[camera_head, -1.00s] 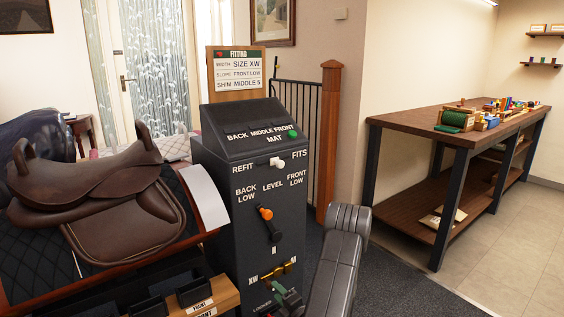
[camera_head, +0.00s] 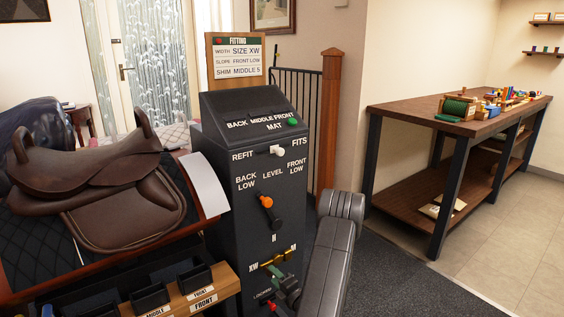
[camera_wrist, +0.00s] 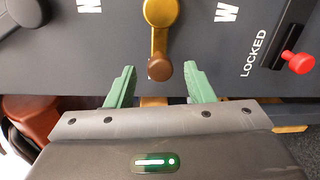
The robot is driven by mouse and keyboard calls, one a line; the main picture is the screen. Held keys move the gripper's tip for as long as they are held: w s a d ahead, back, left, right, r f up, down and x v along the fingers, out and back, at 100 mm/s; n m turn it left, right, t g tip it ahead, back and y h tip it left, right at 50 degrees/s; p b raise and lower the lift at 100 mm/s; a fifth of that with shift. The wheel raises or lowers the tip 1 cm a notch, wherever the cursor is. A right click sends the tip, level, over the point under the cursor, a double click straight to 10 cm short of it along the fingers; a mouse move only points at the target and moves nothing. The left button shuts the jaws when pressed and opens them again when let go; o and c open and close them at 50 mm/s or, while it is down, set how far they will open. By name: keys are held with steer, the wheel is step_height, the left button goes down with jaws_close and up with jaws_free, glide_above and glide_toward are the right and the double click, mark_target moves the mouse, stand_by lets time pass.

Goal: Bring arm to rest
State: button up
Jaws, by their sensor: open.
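My gripper (camera_head: 285,284) is open at the lower front of the dark console (camera_head: 225,190), with my grey arm link reaching down to it. In the wrist view its two green fingers (camera_wrist: 160,80) stand apart on either side of the brass lever (camera_wrist: 159,35) with a brown knob (camera_wrist: 160,70). The knob sits between the fingertips, with a gap on each side. In the head view the brass lever (camera_head: 272,262) is partly hidden by my gripper. The console also carries an orange-knobbed lever (camera_head: 266,202), a white knob (camera_head: 277,151) near FITS and a green knob (camera_head: 293,122).
A red knob (camera_wrist: 299,62) marked LOCKED is close by on the right in the wrist view. A brown saddle (camera_head: 90,185) stands left of the console, above labelled bins (camera_head: 190,285). A wooden post (camera_head: 329,120) and workbench (camera_head: 400,108) are right. Dark carpet (camera_head: 385,280) lies clear between.

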mark_target(270, 275)
steer(key=x, duration=0.3)
steer(key=shift+w+a, duration=0.25)
steer(key=shift+w, duration=0.05)
steer(key=shift+w+f+n+b, duration=0.1)
steer(key=shift+f+n+b, duration=0.2)
steer(key=shift+b, duration=0.2)
steer(key=shift+f+n+b, duration=0.35)
steer(key=shift+n+b, duration=0.15)
steer(key=shift+n, duration=0.5)
